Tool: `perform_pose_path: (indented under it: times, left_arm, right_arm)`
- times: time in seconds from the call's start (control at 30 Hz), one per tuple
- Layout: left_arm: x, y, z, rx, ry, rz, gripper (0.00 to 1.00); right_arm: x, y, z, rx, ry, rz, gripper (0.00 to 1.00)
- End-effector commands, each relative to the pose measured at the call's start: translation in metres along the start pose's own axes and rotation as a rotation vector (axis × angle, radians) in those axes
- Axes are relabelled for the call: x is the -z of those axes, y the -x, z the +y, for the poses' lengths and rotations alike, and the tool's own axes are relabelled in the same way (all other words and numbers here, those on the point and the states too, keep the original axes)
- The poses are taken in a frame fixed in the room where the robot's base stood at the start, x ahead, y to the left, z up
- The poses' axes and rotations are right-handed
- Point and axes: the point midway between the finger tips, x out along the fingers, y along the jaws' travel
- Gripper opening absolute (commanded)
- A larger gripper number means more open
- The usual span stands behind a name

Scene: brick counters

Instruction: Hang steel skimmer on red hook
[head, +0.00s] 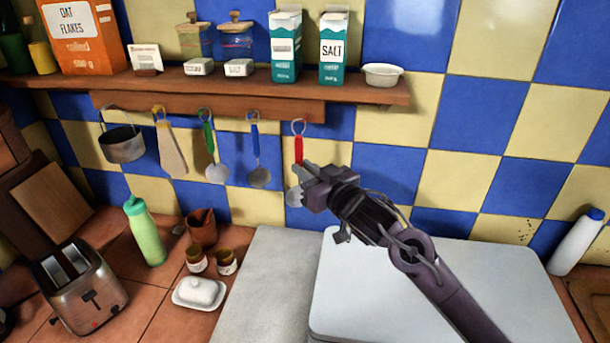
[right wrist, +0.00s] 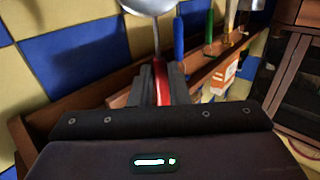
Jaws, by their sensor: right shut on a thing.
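The steel skimmer (head: 298,150) hangs upright below the shelf's rail, with a red grip, a wire loop at its top and a round steel head low down. My right gripper (head: 302,178) is in front of it and hides its middle. In the right wrist view the gripper (right wrist: 159,85) is shut on the red part of the skimmer (right wrist: 162,80), and the steel head shows at the top edge. The loop is at the rail's face; I cannot tell whether it is over a hook. No separate red hook shows clearly. My left gripper is not in view.
A pot (head: 122,145), a wooden spatula (head: 172,152), a green-handled ladle (head: 216,172) and a blue-handled one (head: 258,176) hang to the left. Cartons and jars stand on the shelf (head: 345,90) above. A white lid (head: 420,285) lies below. The tiled wall at right is bare.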

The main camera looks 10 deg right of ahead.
Motion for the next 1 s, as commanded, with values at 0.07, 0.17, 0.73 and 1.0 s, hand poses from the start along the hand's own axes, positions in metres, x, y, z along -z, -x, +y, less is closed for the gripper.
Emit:
perform_pose_path:
  times: [0.07, 0.17, 0.73, 1.0]
  left_arm:
    - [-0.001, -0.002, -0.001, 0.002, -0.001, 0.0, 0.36]
    - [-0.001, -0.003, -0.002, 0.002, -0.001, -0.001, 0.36]
    - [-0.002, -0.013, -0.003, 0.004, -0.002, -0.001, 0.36]
    - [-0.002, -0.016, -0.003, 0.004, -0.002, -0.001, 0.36]
  right_arm:
    - [-0.001, -0.004, 0.004, -0.001, 0.0, 0.001, 0.0]
    - [0.0, -0.008, 0.008, 0.0, 0.0, 0.002, 0.0]
    - [-0.004, -0.032, 0.033, 0.0, 0.001, 0.002, 0.0]
    - [-0.008, -0.041, 0.043, 0.0, -0.001, 0.001, 0.0]
